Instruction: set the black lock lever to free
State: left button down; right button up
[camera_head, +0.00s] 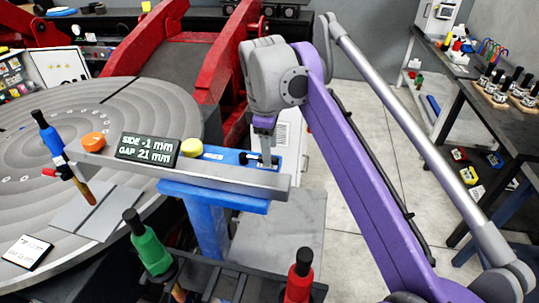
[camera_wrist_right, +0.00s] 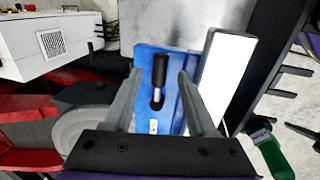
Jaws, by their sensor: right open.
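The black lock lever (camera_wrist_right: 159,70) stands in a slot in a blue plate (camera_wrist_right: 146,110) in the right wrist view. In the head view the lever (camera_head: 247,158) shows small at the right end of the grey bar (camera_head: 225,178), on the blue block. My right gripper (camera_head: 264,146) points down over that end. In the wrist view my right gripper (camera_wrist_right: 158,78) is open, with the lever seen between its two fingers and no clear contact. The lever's markings are too small to read. My left gripper is out of view.
The bar carries an orange knob (camera_head: 93,141), a yellow knob (camera_head: 192,147) and a display (camera_head: 148,149) reading GAP 21 mm. Green (camera_head: 149,248) and red (camera_head: 299,275) handled tools stand in front. The round table (camera_head: 160,100) is at left, with red arms (camera_head: 215,60) behind.

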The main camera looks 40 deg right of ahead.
jog(key=shift+w+d+f, duration=0.1)
jog(key=shift+f, duration=0.55)
jog(key=shift+w+d+f, duration=0.1)
jog(key=shift+f, duration=0.55)
grip_shut()
dwell(0.5)
